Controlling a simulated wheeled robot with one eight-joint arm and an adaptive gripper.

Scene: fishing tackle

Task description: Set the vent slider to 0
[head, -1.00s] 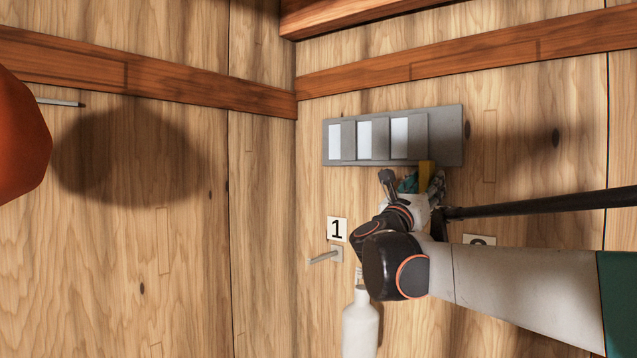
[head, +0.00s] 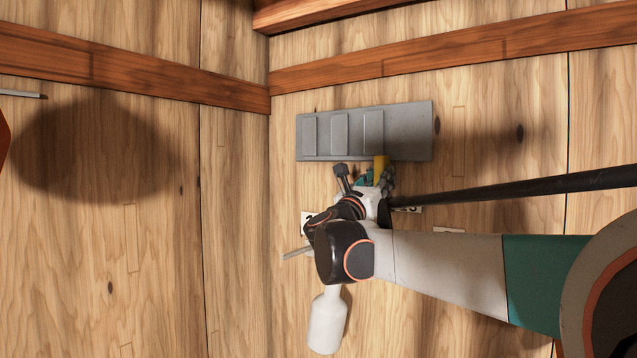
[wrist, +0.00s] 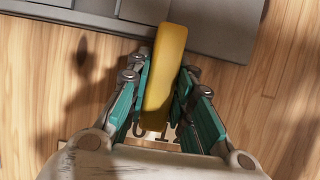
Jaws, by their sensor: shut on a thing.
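The vent is a long grey plate (head: 405,130) on the plank wall, with several upright grey slats on it. No white opening shows between the slats in the head view. The yellow slider handle (head: 381,163) sticks out at the plate's lower edge, right of its middle. My gripper (head: 374,179) is shut on this handle. In the wrist view the yellow handle (wrist: 163,75) lies between the teal fingers of my gripper (wrist: 164,80), its far end against the grey plate (wrist: 210,38). A number label (wrist: 155,135) below is mostly hidden; I cannot read the setting surely.
A black rod (head: 500,190) runs from the right toward my gripper. A white bottle (head: 327,322) is below my arm, and a metal lever (head: 296,253) is left of it. Partly hidden labels (head: 408,209) are on the wall. A reddish-brown beam (head: 450,55) crosses above the vent.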

